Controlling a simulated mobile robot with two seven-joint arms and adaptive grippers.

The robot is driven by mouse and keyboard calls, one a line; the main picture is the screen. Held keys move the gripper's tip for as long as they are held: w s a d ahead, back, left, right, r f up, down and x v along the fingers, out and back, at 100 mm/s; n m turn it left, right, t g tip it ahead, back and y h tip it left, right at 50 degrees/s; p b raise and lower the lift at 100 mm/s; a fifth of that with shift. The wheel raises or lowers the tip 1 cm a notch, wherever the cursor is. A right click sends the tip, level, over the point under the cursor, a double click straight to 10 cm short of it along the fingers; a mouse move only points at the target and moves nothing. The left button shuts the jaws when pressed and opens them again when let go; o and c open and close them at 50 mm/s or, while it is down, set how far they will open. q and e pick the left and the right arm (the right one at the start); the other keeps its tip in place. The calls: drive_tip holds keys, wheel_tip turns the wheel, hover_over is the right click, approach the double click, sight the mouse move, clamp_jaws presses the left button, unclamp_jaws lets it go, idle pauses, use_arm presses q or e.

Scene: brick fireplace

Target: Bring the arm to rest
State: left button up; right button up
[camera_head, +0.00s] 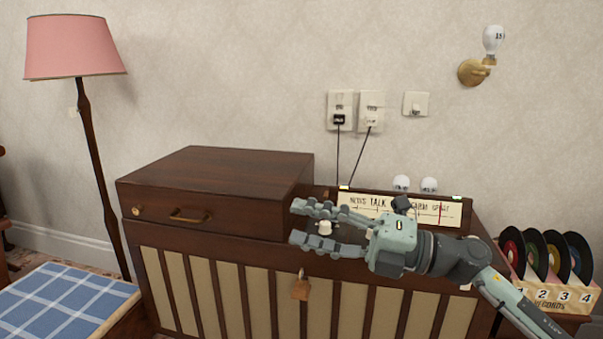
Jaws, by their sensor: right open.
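My right gripper (308,224) reaches in from the lower right, with its fingers pointing left. Its jaws are open, and nothing is clearly held between them. It is in front of the right part of the dark wooden cabinet (205,262), near the right end of the box-like upper section (222,180). A small pale knob (325,228) shows between the fingers; I cannot tell whether it touches them. The arm hides part of the cabinet top and front. My left gripper is not in view.
A paper sign (362,203) and two bulbs (401,183) stand behind the gripper. A padlock (300,287) hangs on the cabinet front. A record crate (545,292) is at the right. A pink lamp (72,48) and a blue checked surface (62,302) are at the left.

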drive_tip(key=w+d+f+m+t+h, duration=0.45)
drive_tip(key=d+m+t, duration=0.2)
drive_tip(key=m, duration=0.35)
drive_tip(key=w+d+f+m+t+h, duration=0.35)
drive_tip(key=d+m+t+h, duration=0.2)
drive_tip(key=m+t, duration=0.35)
drive_tip(key=s+d+f+m+g+h, duration=0.2)
drive_tip(key=d+f+m+h, duration=0.25)
drive_tip(key=f, duration=0.35)
drive_tip(key=s+d+f+m+g+h, duration=0.1)
drive_tip(key=d+f+m+g+h, duration=0.3)
drive_tip(key=f, duration=0.3)
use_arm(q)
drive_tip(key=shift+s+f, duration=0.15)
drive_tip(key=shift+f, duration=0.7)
use_arm(e)
drive_tip(key=s+d+f+m+g, duration=0.1)
drive_tip(key=s+f+m+g, duration=0.1)
drive_tip(key=s+f, duration=0.6)
drive_tip(key=s+d+f+m+g+h, duration=0.1)
drive_tip(key=s+d+f+m+g, duration=0.1)
drive_tip(key=s+f+g, duration=0.3)
drive_tip(key=s+d+f+m+g, duration=0.2)
drive_tip(key=s+f+g, duration=0.2)
drive_tip(key=s+f, duration=0.7)
drive_tip(key=s, duration=0.4)
drive_tip(key=shift+f+m+h, duration=0.3)
drive_tip(key=shift+m+h, duration=0.05)
drive_tip(key=shift+d, duration=0.1)
